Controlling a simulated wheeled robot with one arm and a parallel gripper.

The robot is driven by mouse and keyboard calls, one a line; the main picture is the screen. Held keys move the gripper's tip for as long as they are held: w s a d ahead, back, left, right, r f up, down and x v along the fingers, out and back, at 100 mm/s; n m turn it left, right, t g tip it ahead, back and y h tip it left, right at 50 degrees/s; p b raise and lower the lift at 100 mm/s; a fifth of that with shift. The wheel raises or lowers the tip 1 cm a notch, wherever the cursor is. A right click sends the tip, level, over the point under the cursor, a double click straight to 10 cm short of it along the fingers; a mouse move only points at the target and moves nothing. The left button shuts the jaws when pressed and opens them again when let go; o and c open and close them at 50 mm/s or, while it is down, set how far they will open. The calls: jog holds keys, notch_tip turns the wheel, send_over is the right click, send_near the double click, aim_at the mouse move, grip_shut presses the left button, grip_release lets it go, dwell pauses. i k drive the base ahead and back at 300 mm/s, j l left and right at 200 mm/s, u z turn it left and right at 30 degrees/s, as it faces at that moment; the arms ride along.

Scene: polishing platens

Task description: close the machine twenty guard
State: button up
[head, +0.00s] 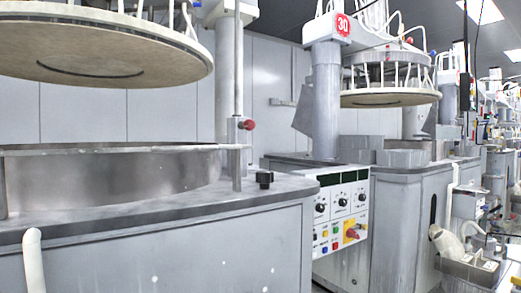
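No number twenty can be read in the head view. A red sign (343,24) on the column of the second machine appears to read 30. The near machine (160,250) at the left carries no visible number. A curved grey metal wall (120,182), possibly a guard, stands around its basin, with a thin rail (110,148) along its top. The left part of this wall is cut off by the picture edge. I cannot tell whether it is open or closed. My gripper is not in view.
A large round platen (105,50) hangs above the near basin. A vertical post with a red knob (248,125) and a black knob (264,180) stand at its right. A control panel (341,215) faces the gap between machines. More machines line the right.

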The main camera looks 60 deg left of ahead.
aim_at(185, 149)
jog(key=u, duration=2.4)
